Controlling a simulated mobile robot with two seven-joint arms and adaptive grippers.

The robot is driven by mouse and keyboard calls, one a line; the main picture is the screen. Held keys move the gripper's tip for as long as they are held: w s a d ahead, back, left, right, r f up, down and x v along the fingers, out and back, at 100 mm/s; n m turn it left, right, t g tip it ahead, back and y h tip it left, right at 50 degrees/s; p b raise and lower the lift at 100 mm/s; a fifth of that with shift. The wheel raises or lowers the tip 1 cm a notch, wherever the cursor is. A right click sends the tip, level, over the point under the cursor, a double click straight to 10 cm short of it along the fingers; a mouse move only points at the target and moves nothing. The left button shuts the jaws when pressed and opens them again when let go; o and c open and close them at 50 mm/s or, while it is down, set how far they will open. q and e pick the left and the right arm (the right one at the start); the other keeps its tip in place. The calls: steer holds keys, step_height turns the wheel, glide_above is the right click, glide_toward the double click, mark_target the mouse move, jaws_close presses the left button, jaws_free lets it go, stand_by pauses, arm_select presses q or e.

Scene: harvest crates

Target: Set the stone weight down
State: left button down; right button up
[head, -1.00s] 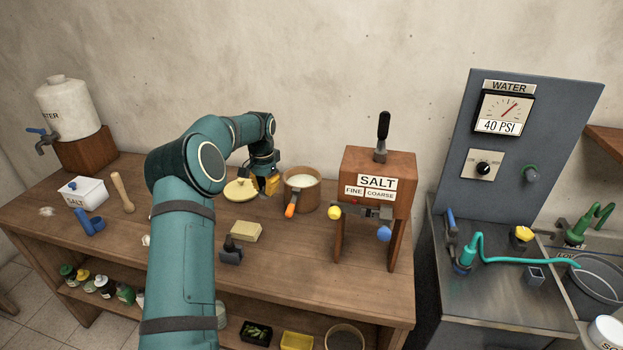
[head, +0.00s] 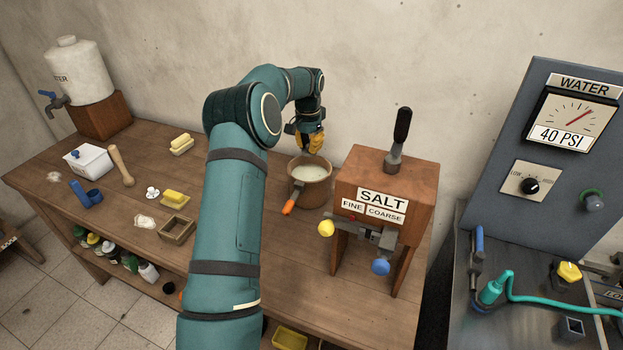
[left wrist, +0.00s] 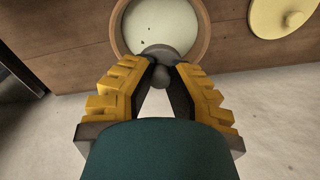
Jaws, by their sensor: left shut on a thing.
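My left gripper (head: 310,143) is above the back rim of a brown crock (head: 318,178) on the wooden bench. In the left wrist view the gripper (left wrist: 160,66) is shut on the knob of a dark grey stone weight (left wrist: 158,50). The weight overlaps the near edge of the crock (left wrist: 202,45) in that view, and I cannot tell its exact height. Pale, cloudy contents (head: 310,172) fill the crock. In the head view the weight is mostly hidden by the fingers. My right gripper is not in view.
A wooden salt box (head: 380,180) on legs stands right of the crock. An orange-tipped handle (head: 288,208) shows at the crock's front. A pale yellow knobbed lid (left wrist: 275,15) lies beside the crock. A small wooden box (head: 176,231) and white salt container (head: 88,162) are further left.

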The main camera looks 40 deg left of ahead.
mark_target(310, 179)
arm_select(q)
step_height(310, 179, down, 10)
steer(key=shift+w+r+b, duration=0.1)
steer(key=shift+b, duration=0.3)
steer(key=shift+f, duration=0.2)
steer(key=c, duration=1.1)
jaws_free()
steer(key=shift+o, duration=0.2)
steer(key=r, duration=0.8)
steer(key=r+p, duration=0.1)
steer(key=r, duration=0.3)
steer(key=shift+s+r, duration=0.2)
steer(key=shift+s, duration=0.05)
